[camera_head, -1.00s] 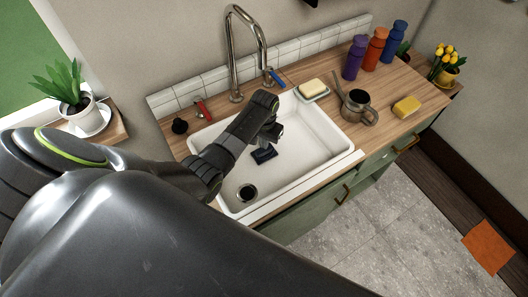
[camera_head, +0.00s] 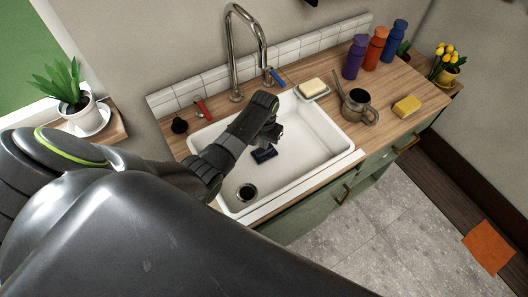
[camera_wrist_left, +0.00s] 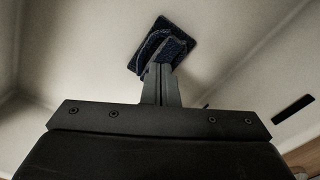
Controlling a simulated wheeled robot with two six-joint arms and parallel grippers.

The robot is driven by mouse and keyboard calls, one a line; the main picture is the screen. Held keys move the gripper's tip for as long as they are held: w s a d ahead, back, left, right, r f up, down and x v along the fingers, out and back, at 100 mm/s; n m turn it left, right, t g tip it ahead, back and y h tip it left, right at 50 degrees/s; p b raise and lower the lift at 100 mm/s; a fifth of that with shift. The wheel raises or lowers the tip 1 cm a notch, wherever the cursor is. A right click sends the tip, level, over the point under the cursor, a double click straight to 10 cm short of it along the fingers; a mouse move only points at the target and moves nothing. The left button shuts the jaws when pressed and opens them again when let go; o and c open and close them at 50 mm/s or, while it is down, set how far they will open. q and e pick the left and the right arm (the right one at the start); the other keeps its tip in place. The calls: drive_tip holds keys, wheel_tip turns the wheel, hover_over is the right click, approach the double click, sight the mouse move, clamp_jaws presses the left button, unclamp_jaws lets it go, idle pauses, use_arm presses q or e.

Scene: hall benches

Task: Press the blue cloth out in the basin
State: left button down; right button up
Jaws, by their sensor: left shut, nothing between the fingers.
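The dark blue cloth (camera_head: 264,154) lies folded in a small heap on the floor of the white basin (camera_head: 315,158). In the left wrist view the cloth (camera_wrist_left: 176,44) shows just beyond my fingertips, on the pale basin surface. My left gripper (camera_head: 275,136) reaches down into the basin above the cloth. In the left wrist view its fingers (camera_wrist_left: 161,72) are shut together and overlap the near edge of the cloth in the picture; I cannot tell whether they touch it. My right gripper is not in view.
A tall tap (camera_head: 235,60) with red and blue levers stands behind the basin. Soap on a dish (camera_head: 313,87), a metal mug (camera_head: 358,107) and a yellow sponge (camera_head: 407,106) stand to the right.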

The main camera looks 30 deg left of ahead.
use_arm(q)
drive_tip(key=shift+f+b, duration=0.35)
drive_tip(key=shift+f, duration=0.25)
drive_tip(key=shift+s+f, duration=0.2)
drive_tip(key=shift+s, duration=0.05)
idle(1.1)
wheel_tip(320, 180, up, 2)
drive_tip(key=shift+w+r+p, duration=0.15)
drive_tip(key=shift+p, duration=1.1)
wheel_tip(320, 180, up, 4)
drive_tip(key=p, duration=0.4)
drive_tip(key=shift+w, duration=0.1)
drive_tip(key=shift+f, duration=0.2)
